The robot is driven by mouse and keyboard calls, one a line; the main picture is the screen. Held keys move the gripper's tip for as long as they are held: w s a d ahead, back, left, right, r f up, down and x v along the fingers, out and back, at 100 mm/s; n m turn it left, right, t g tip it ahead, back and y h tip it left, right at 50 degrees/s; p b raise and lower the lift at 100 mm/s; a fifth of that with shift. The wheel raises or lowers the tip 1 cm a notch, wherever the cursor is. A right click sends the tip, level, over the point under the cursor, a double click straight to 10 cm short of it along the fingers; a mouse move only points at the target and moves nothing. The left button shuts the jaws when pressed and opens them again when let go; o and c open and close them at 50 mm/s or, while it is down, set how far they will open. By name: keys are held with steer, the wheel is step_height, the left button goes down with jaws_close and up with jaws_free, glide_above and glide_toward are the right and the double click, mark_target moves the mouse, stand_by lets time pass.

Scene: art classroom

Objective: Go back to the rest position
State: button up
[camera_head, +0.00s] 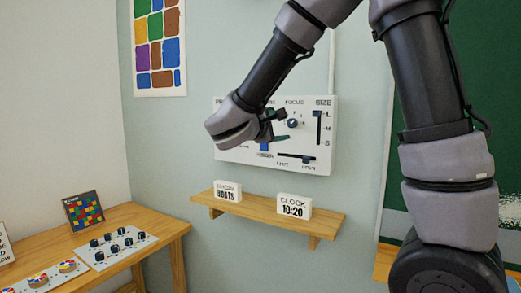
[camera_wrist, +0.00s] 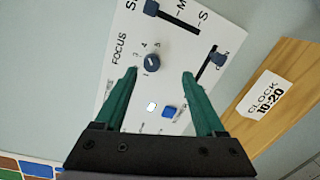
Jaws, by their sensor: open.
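My gripper (camera_head: 274,130) is open and empty, raised in front of the white wall panel (camera_head: 232,157). In the wrist view its two green fingers (camera_wrist: 160,73) point at the panel (camera_wrist: 112,42), with the FOCUS dial (camera_wrist: 152,62) just beyond and between the tips. I cannot tell the exact gap to the panel. A blue button (camera_wrist: 169,112) and a small lit white patch (camera_wrist: 151,106) show between the fingers. The SIZE slider (camera_head: 319,128) is at the panel's right. A horizontal slider (camera_head: 305,159) runs along its bottom. My arm hides part of the panel's left side.
A wooden shelf (camera_head: 262,213) below the panel holds a clock block (camera_head: 294,206) reading 10:20 and another white block (camera_head: 227,191). A wooden table (camera_head: 160,226) with a knob board (camera_head: 115,246) stands at left. A green chalkboard (camera_head: 490,90) is at right.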

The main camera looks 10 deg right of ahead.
steer(key=s+d+f+m+g+y, duration=0.2)
steer(key=s+d+m+g, duration=0.25)
steer(key=s+d, duration=0.3)
steer(key=s+d+f+m+g+y, duration=0.25)
steer(key=s+d+m+g, duration=0.2)
steer(key=s+d, duration=0.35)
steer(key=s+a+r+m+t+y, duration=0.3)
steer(key=s+a+m+y, duration=0.1)
steer(key=m+y, duration=0.4)
steer(key=shift+s+a+m, duration=0.3)
steer(key=shift+s+a, duration=0.1)
steer(key=shift+s, duration=0.15)
steer(key=shift+y, duration=0.25)
